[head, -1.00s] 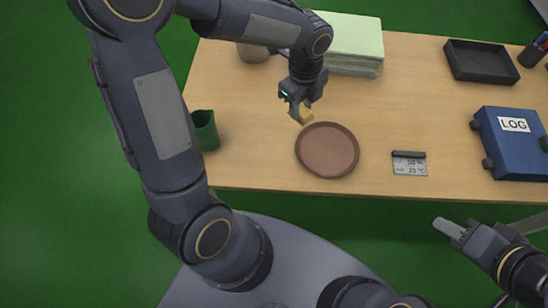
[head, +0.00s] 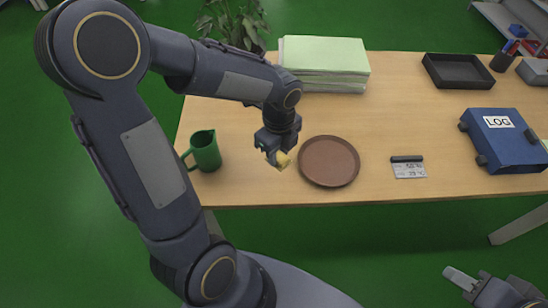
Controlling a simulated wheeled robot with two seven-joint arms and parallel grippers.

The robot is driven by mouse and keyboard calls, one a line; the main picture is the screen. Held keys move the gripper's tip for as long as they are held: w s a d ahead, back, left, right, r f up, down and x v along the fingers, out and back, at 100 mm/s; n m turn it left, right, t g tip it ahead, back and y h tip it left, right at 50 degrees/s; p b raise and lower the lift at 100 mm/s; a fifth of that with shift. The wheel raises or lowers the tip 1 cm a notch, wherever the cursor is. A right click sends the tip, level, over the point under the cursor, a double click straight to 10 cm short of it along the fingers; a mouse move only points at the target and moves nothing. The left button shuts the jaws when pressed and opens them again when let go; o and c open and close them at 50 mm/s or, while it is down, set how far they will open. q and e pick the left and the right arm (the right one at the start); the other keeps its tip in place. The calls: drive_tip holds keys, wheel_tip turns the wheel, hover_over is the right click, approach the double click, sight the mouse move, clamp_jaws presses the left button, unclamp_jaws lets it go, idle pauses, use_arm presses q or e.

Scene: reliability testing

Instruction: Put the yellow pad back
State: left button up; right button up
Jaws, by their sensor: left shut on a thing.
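The yellow pad (head: 284,160) is a small yellow piece, partly hidden by my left gripper. My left gripper (head: 278,158) is shut on it just left of the round brown plate (head: 329,162). The pad seems to be over or near the wooden table top; I cannot tell whether it touches. The plate looks empty. My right gripper (head: 460,279) is at the bottom right, in front of the table and empty; whether its fingers are apart is unclear.
A green mug (head: 206,151) stands left of my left gripper. A paper stack (head: 325,60), a black tray (head: 458,70), a blue LOG binder (head: 505,145) and a small display (head: 408,168) are on the table (head: 390,115). A plant (head: 230,22) is behind.

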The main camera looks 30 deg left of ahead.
use_arm(q)
drive_tip(key=f, duration=0.1)
drive_tip(key=w+a+f, duration=0.2)
drive_tip(key=f, duration=0.1)
drive_tip(key=shift+w+a, duration=0.1)
drive_tip(key=shift+a, duration=0.05)
drive_tip(key=shift+w+a+f+b, duration=0.15)
drive_tip(key=shift+f, duration=0.85)
drive_tip(key=shift+w+a+f+b, duration=0.1)
drive_tip(key=shift+f+b, duration=0.05)
drive_tip(key=shift+f, duration=0.8)
drive_tip(key=shift+f, duration=0.15)
drive_tip(key=o, duration=0.9)
drive_tip(key=shift+o, duration=0.2)
